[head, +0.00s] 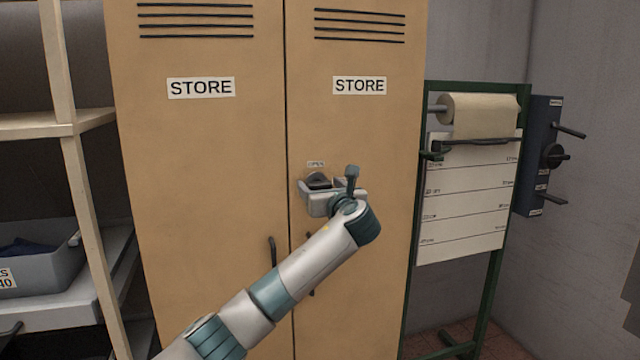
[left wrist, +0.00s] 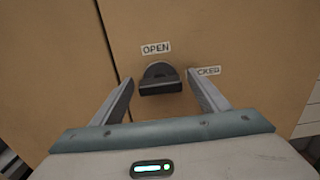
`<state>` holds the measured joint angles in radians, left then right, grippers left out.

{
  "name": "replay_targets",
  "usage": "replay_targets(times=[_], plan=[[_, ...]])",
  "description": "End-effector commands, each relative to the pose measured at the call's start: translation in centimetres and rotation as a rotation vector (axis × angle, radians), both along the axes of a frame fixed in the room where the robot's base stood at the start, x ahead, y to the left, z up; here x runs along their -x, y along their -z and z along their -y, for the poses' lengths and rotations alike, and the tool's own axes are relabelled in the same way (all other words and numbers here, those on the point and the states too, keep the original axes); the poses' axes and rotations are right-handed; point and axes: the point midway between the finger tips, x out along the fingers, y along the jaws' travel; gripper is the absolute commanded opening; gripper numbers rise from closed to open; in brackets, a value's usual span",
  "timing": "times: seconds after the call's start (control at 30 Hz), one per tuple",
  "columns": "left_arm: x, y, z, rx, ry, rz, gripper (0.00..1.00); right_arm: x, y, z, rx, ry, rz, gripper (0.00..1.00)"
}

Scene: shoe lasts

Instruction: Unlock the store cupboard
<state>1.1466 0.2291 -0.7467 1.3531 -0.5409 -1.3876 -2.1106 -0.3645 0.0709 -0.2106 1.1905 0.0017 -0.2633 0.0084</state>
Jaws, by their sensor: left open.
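The store cupboard (head: 200,140) has two tan doors marked STORE, both shut. A dark turn knob (head: 318,181) sits on the right door, beneath an OPEN label (head: 316,164). In the left wrist view the knob (left wrist: 160,76) has a thick grip bar lying about level across it. A second label (left wrist: 208,71), its first letters hidden by a finger, reads "CKED" to the right. My left gripper (head: 332,190) is open at the knob. In the left wrist view its fingers (left wrist: 160,84) stand either side of the knob, with gaps showing. My right gripper is not in view.
A dark pull handle (head: 272,251) is on the left door; another on the right door is partly behind my arm. A green stand with a paper roll (head: 480,114) is at the right. A shelf with a grey bin (head: 50,277) is at the left.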

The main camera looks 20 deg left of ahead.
Motion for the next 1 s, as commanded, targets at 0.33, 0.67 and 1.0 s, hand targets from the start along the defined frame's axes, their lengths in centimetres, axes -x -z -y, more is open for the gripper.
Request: replay_targets(times=[0.33,0.67,1.0], plan=[[-0.72,0.04,-0.51,0.001,0.0,0.001,0.69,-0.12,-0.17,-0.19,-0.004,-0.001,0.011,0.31],[-0.69,0.02,-0.5,0.001,0.0,0.001,0.28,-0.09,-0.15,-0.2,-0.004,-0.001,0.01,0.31],[-0.67,0.0,-0.5,0.027,0.0,0.017,0.28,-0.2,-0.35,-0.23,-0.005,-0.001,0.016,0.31]])
